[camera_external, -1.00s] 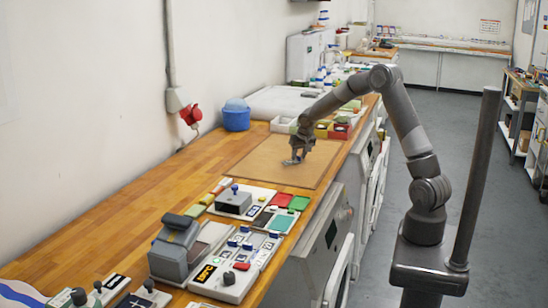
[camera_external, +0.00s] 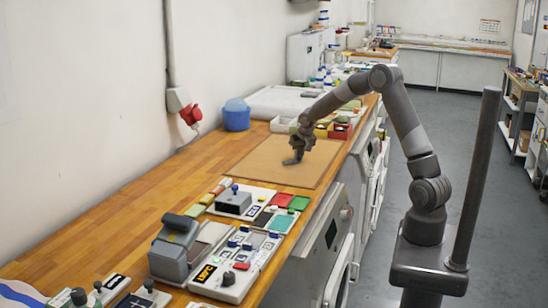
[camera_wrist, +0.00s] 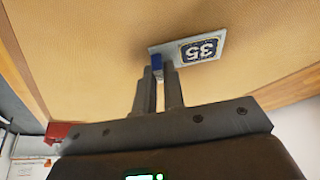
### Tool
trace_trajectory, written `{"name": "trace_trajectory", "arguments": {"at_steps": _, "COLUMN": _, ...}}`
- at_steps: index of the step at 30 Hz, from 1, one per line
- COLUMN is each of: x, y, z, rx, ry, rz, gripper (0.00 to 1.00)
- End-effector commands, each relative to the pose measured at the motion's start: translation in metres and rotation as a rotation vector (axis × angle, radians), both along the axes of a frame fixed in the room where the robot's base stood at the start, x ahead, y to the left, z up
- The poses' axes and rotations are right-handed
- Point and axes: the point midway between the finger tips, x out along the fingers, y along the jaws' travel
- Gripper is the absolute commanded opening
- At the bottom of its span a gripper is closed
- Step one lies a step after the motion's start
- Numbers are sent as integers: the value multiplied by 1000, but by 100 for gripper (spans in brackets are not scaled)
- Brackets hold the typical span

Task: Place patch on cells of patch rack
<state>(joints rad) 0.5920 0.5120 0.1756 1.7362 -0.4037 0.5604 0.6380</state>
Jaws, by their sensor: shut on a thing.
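In the wrist view, my gripper (camera_wrist: 158,72) is shut on a small blue tab at the left end of the patch (camera_wrist: 202,48). The patch is a light grey plate with a dark blue field and a white "35", which reads upside down. It is over the tan mat; I cannot tell whether it touches it. I cannot tell for certain which item is the patch rack.
The tan mat (camera_external: 265,172) is otherwise bare. Bins, one of them red (camera_external: 339,131), stand just behind my gripper. A blue tub (camera_external: 236,116) stands by the wall.

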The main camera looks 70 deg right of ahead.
Motion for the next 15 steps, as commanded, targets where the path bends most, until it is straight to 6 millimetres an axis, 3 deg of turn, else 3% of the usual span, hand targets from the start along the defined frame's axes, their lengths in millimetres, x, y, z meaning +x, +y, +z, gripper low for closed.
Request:
{"name": "trace_trajectory", "arguments": {"at_steps": 5, "x": 0, "y": 0, "z": 14, "rx": -1, "ry": -1, "rz": 0, "gripper": 0}}
{"name": "trace_trajectory", "arguments": {"at_steps": 10, "x": 1, "y": 0, "z": 43, "rx": -3, "ry": -4, "rz": 0, "gripper": 0}}
{"name": "trace_trajectory", "arguments": {"at_steps": 15, "x": -34, "y": -23, "z": 64, "rx": -2, "ry": -2, "rz": -6, "gripper": 0}}
